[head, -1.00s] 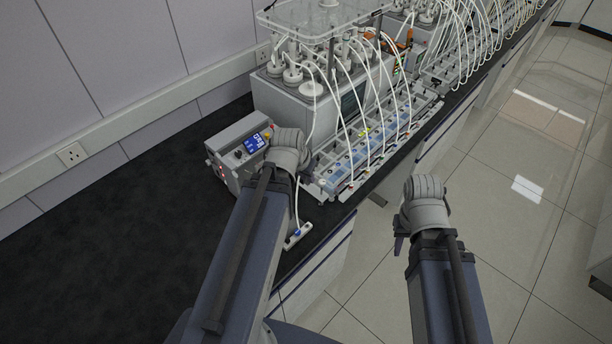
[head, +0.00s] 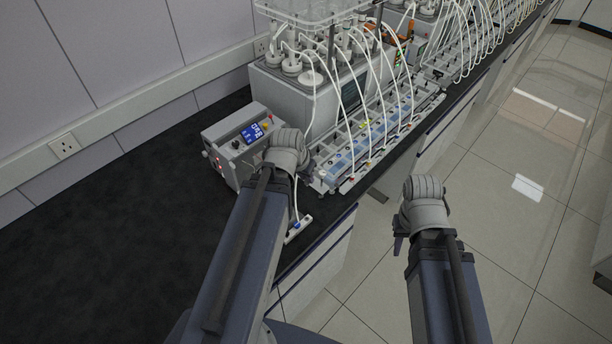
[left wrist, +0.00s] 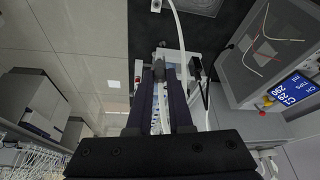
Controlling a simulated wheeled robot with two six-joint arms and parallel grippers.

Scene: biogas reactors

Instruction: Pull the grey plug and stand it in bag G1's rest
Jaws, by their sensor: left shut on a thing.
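My left gripper (head: 306,174) is at the near end of the long instrumented rail, beside the control box. The left wrist view shows its two dark fingers (left wrist: 164,82) shut on a small grey piece, apparently the grey plug (left wrist: 170,74). A white tube runs up from there. In the head view my left wrist hides the plug. A small white block with a blue spot (head: 299,228), with a tube rising from it, lies near the bench's front edge; I cannot tell whether it is G1's rest. My right gripper (head: 399,243) hangs over the floor, apart from the bench, its fingers mostly hidden.
A control box with a blue display (head: 252,134) stands just left of my left gripper. Behind it is a grey reactor bath (head: 300,95) with bottles and many looping white tubes. The rail (head: 375,140) runs along the bench edge. The black bench top (head: 110,240) is clear at left.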

